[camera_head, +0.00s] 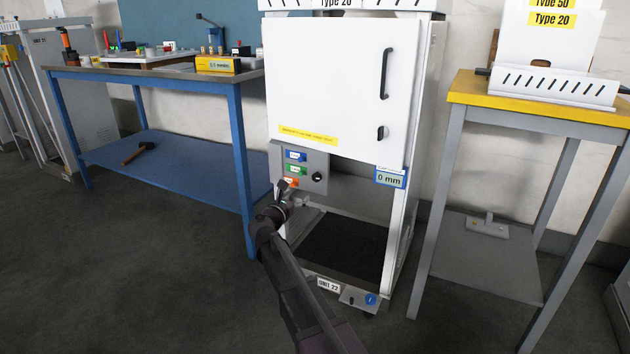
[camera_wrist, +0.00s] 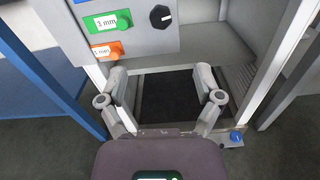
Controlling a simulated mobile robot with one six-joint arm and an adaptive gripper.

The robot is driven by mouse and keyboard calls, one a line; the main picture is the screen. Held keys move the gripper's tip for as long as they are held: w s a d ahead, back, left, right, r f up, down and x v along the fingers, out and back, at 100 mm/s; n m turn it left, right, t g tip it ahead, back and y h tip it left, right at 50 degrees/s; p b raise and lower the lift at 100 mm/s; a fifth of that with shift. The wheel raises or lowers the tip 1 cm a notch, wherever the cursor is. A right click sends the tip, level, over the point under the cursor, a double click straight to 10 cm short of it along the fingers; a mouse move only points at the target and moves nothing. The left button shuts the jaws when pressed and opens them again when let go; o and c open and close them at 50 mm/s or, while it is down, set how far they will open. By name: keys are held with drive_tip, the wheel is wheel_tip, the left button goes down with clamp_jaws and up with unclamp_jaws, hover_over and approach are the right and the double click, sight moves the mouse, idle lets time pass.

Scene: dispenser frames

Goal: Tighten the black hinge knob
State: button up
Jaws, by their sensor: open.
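A black round knob (camera_head: 317,177) with a white mark sits on the grey control panel (camera_head: 309,162) of the white dispenser. It also shows at the top of the wrist view (camera_wrist: 161,16), past my fingertips. A small black latch-like piece (camera_head: 381,133) sits on the white door (camera_head: 335,95), below its long black handle. I cannot tell which of these is the hinge knob. My gripper (camera_head: 287,190) is in front of the panel's lower left. In the wrist view my gripper (camera_wrist: 160,75) is open, with nothing between its fingers, below the panel and apart from the knob.
Blue, green and orange labelled buttons (camera_head: 295,169) are left of the knob. A "0 mm" display (camera_head: 390,178) hangs at the door's lower right. The dispenser's lower bay (camera_head: 345,245) is open. A blue workbench (camera_head: 165,175) stands left and a yellow-topped stand (camera_head: 540,112) right.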

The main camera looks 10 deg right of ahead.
sight(315, 178)
drive_tip(key=x, duration=1.3)
drive_tip(key=shift+w+d, duration=0.25)
drive_tip(key=shift+w, duration=0.05)
drive_tip(key=shift+c, duration=0.2)
drive_tip(key=c, duration=1)
drive_tip(key=shift+a, duration=0.1)
drive_tip(key=shift+c, duration=0.6)
